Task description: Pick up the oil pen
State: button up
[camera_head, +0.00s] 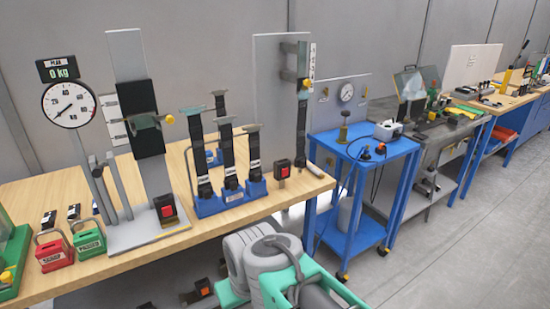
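I cannot make out the oil pen for certain. A small pale cylinder (315,170) lies near the right edge of the wooden table (255,208), to the right of a black block with a red button; it is too small to tell what it is. My grey and teal arm shows at the bottom middle, in front of the table. The end of my arm with the gripper does not show.
A round dial gauge (69,104), upright belt stands (228,160), and red (54,252) and green (90,240) padlocks stand on the table. A blue cart (380,150) is to the right. Floor at the lower right is clear.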

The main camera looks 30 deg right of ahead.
aim_at(319, 174)
jog(key=z, duration=0.4)
jog(key=k, duration=0.55)
jog(key=z, duration=0.8)
jog(key=i, duration=1.05)
jog(key=u, duration=0.3)
